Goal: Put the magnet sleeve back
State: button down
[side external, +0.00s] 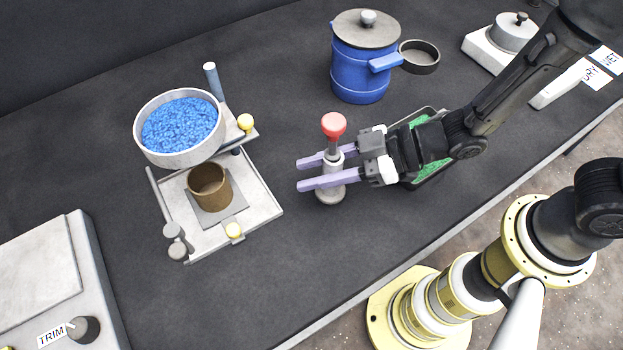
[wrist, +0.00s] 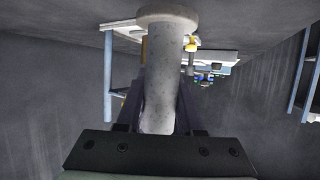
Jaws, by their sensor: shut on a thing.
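The magnet sleeve (side external: 336,164) is a grey upright cylinder with a red knob (side external: 334,124) on top and a wide round grey foot (side external: 330,194). My gripper (side external: 302,175) comes in from the right, its lavender fingers on either side of the sleeve's middle, shut on it. The fingertips reach past it to the left. In the wrist view the grey sleeve (wrist: 163,75) fills the middle between the fingers, its flange at the top. I cannot tell whether the foot touches the table.
Left stands a screen stand with a pan of blue granules (side external: 180,125) and a brown cup (side external: 210,186) below. A blue lidded canister (side external: 360,70) stands behind. A tray with green contents (side external: 433,171) lies partly under my wrist. The dark table (side external: 280,270) is clear in front.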

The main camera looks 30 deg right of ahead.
jog(key=shift+w+a+f, duration=0.2)
jog(key=shift+f, duration=1.65)
jog(key=shift+f, duration=0.25)
jog(key=c, duration=0.5)
grip_release()
jog(key=shift+f, duration=0.1)
jog(key=shift+c, duration=0.2)
